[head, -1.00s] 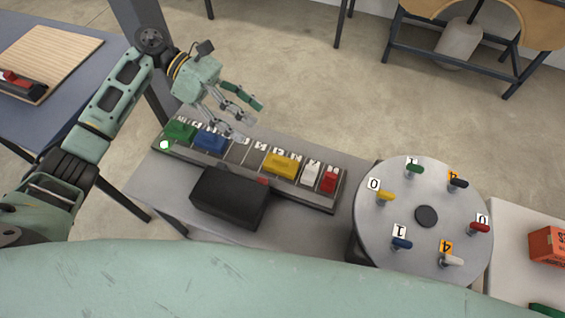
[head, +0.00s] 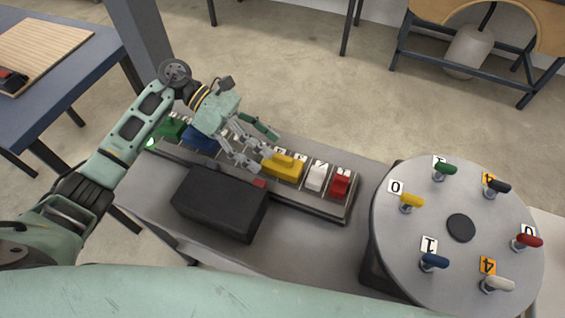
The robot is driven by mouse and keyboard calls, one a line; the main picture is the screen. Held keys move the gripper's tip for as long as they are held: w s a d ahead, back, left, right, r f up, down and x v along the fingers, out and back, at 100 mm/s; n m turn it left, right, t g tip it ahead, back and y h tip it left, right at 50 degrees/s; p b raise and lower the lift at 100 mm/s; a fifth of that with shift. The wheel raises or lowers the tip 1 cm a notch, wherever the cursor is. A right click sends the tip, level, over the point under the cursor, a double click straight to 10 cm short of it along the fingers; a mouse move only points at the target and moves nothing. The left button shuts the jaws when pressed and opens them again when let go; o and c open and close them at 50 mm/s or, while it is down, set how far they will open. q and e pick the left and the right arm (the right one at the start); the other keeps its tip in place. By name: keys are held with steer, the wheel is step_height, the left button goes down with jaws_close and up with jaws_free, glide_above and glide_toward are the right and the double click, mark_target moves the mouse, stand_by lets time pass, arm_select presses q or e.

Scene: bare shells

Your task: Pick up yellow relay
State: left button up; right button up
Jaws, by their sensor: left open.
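The yellow relay (head: 284,167) is a yellow block seated in the long grey rack (head: 310,206) on the grey table. My left gripper (head: 258,152) is open, its fingers pointing down and right just to the left of the yellow relay. Whether a finger touches it I cannot tell. My right gripper is not in the head view.
Green (head: 171,128), blue (head: 203,138), white (head: 317,176) and red (head: 340,184) blocks share the rack. A black box (head: 220,203) stands in front of it. A round grey turntable (head: 460,265) with several coloured knobs is at the right.

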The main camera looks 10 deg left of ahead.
mark_target(278, 155)
arm_select(q)
steer(key=p+x, duration=0.1)
steer(key=x, duration=0.2)
steer(key=shift+s+d+f, duration=0.1)
steer(key=shift+d+f, duration=0.1)
steer(key=shift+d, duration=0.1)
steer(key=shift+d+f, duration=0.2)
steer(key=shift+f, duration=0.05)
steer(key=shift+c, duration=0.2)
steer(key=c, duration=1.4)
steer(key=shift+c, duration=0.2)
